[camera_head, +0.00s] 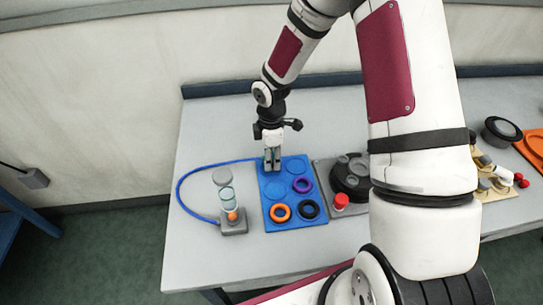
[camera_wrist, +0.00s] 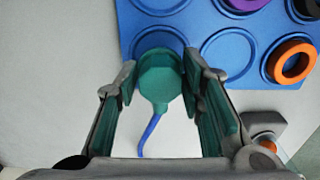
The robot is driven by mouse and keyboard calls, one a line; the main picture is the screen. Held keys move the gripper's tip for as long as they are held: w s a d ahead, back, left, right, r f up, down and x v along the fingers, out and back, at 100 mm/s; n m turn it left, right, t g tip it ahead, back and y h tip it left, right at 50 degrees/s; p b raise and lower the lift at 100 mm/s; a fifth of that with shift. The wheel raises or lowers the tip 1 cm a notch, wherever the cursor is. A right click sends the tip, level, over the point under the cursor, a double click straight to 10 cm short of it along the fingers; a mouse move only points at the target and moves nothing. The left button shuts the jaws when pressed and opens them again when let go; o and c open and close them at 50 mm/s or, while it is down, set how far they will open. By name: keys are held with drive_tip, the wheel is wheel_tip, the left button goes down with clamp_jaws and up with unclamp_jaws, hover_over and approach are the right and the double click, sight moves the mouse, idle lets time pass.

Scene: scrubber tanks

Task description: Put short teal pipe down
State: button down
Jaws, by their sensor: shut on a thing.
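The short teal pipe (camera_wrist: 162,76) is between the fingers of my gripper (camera_wrist: 161,88) in the wrist view, its round end facing the camera. In the head view, my gripper (camera_head: 272,162) points down at the far left part of the blue tray (camera_head: 291,224), where the pipe is mostly hidden by the fingers. The wrist view shows the pipe over the tray's edge, near a round recess. I cannot tell whether it touches the tray.
A purple ring (camera_head: 302,185), an orange ring (camera_head: 280,212) and a black ring (camera_head: 309,209) sit in the tray; other recesses are empty. A clear tube stand (camera_head: 234,228) with a blue hose (camera_head: 179,190) is left. A dark round device (camera_head: 350,178) is right.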

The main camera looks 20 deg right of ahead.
drive_tip(key=c, duration=1.1)
unclamp_jaws()
drive_tip(key=shift+f, duration=0.15)
drive_tip(key=s+d+r+m+t+h, duration=0.1)
drive_tip(key=s+r+m, duration=0.35)
drive_tip(key=r, duration=0.95)
drive_tip(key=s+r+m+t+h, duration=0.1)
drive_tip(key=s+r+m, duration=0.3)
drive_tip(key=r, duration=0.9)
drive_tip(key=shift+s+a+r+m+t+y+b, duration=0.15)
drive_tip(key=shift+s+r+m+t+y, duration=0.35)
drive_tip(key=shift+s+r+m, duration=1.35)
drive_tip(key=shift+s+a+r+m+t+y+b, duration=0.15)
drive_tip(key=shift+s+r+m+t, duration=0.5)
drive_tip(key=shift+s, duration=2.45)
drive_tip(key=shift+s+a+r+m+t+y, duration=0.3)
drive_tip(key=shift+s+r+m+t, duration=0.65)
drive_tip(key=shift+s, duration=1.5)
drive_tip(key=shift+d+r+g, duration=0.1)
drive_tip(key=shift+r+g, duration=0.2)
